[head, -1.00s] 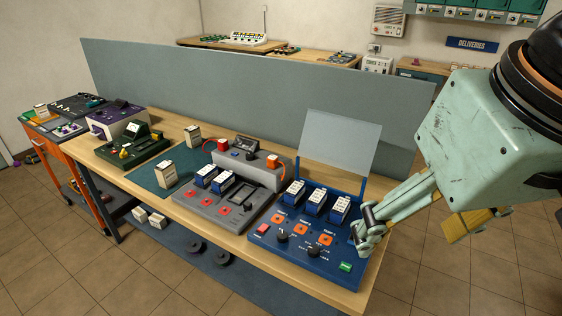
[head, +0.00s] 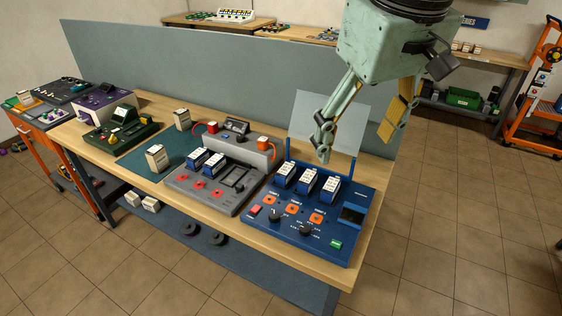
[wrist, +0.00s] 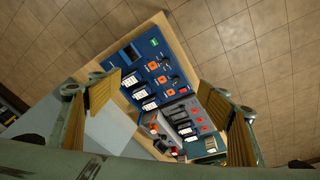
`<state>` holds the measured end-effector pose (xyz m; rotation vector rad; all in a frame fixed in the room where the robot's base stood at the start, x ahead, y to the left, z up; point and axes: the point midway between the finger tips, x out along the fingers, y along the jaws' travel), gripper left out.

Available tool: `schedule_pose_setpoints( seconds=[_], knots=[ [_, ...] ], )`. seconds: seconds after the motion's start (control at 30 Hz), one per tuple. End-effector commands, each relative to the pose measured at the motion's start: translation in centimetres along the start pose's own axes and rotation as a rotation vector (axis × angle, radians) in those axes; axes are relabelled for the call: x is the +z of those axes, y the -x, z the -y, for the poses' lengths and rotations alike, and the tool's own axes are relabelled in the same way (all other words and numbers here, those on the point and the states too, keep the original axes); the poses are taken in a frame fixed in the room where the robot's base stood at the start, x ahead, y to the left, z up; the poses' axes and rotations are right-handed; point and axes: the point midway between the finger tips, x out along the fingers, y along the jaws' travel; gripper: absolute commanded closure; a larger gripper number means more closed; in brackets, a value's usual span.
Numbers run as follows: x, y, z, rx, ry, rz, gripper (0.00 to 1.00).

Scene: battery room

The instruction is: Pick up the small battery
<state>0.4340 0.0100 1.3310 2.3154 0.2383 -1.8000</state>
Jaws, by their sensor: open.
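Two cream batteries stand on the teal mat (head: 137,161): a front one (head: 157,158) and one farther back (head: 182,119) that looks smaller. I cannot tell for sure which is the small battery. Blue-and-white batteries sit in the grey unit, one at the left (head: 197,158) and one at its right (head: 214,166). Three more blue-and-white ones, such as the middle one (head: 307,180), stand in the blue charger (head: 335,217). My gripper (head: 355,143) is open and empty, above the back right of the blue charger. In the wrist view my gripper (wrist: 150,95) has its fingers wide apart.
A clear upright panel (head: 312,115) stands behind the blue charger. A tall grey partition (head: 220,95) runs along the bench back. The grey unit (head: 183,183) and a green device (head: 120,130) share the bench. Cream batteries (head: 150,204) lie on the lower shelf.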

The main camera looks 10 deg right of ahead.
Motion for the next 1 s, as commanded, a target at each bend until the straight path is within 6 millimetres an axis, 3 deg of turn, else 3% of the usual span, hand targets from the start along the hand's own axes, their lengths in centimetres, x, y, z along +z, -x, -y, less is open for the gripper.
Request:
schedule_pose_setpoints(
  seconds=[0.53,1.0],
  knots=[
    [-8.6,-3.4,-1.3,-0.018,0.138,0.049,0.29],
    [-15.3,-7.9,-2.2,-0.038,0.254,0.089,0.29]
  ],
)
